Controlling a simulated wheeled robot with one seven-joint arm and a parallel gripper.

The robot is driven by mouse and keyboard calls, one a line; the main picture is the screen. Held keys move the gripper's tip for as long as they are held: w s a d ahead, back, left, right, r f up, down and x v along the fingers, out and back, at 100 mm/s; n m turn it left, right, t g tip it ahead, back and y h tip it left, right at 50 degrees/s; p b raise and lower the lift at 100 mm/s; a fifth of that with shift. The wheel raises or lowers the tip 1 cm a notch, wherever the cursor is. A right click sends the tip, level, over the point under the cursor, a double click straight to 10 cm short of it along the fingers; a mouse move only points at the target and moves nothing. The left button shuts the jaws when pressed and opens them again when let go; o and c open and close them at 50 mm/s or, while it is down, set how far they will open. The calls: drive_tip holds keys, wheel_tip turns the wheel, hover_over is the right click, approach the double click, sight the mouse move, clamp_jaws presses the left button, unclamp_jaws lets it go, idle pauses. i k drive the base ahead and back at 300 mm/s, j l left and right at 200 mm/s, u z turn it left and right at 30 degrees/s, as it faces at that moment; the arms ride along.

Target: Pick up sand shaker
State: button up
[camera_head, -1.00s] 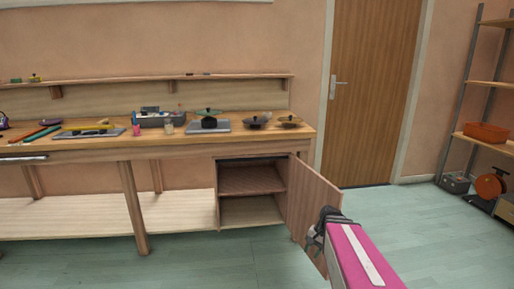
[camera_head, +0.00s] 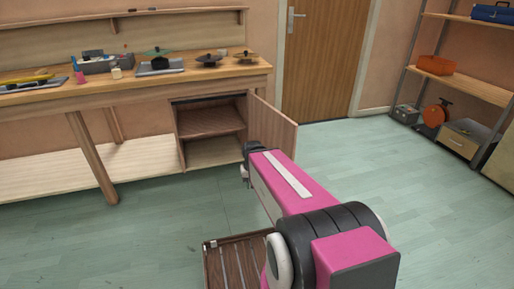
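I cannot tell for sure which thing is the sand shaker. Small candidates on the wooden workbench (camera_head: 150,96) are a pink container (camera_head: 79,77) and a pale cylinder (camera_head: 116,73), both upright beside a grey box. My gripper (camera_head: 246,165) is at the far end of my pink arm, in front of the open cabinet door and well short of the benchtop things. It is small and partly hidden by my arm, so its fingers cannot be made out.
An open cabinet (camera_head: 212,134) under the bench has its door (camera_head: 272,126) swung out close to my gripper. A slatted wooden crate (camera_head: 212,268) is at the bottom.

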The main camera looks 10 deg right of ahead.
sight(115, 66)
drive_tip(key=l+u, duration=0.35)
drive_tip(key=k+l+u, duration=0.1)
drive_tip(key=l+u, duration=0.3)
drive_tip(key=k+l, duration=0.1)
drive_tip(key=l, duration=0.25)
drive_tip(key=k+l+u, duration=0.1)
drive_tip(key=l, duration=0.3)
drive_tip(key=k+l, duration=0.1)
drive_tip(key=l, duration=0.25)
drive_tip(key=k+l+u, duration=0.1)
drive_tip(key=l, duration=0.25)
drive_tip(key=k+l+u, duration=0.1)
drive_tip(key=l, duration=0.25)
drive_tip(key=k+l, duration=0.2)
drive_tip(key=l, duration=0.15)
drive_tip(key=i+l+u, duration=0.15)
drive_tip(key=l, duration=0.4)
drive_tip(key=l+u, duration=0.15)
drive_tip(key=l, duration=0.4)
drive_tip(key=i+l+u, duration=0.25)
drive_tip(key=l, duration=0.3)
drive_tip(key=u, duration=0.75)
drive_tip(key=i+j+u, duration=0.2)
drive_tip(key=i+u, duration=0.55)
drive_tip(key=i, duration=1.95)
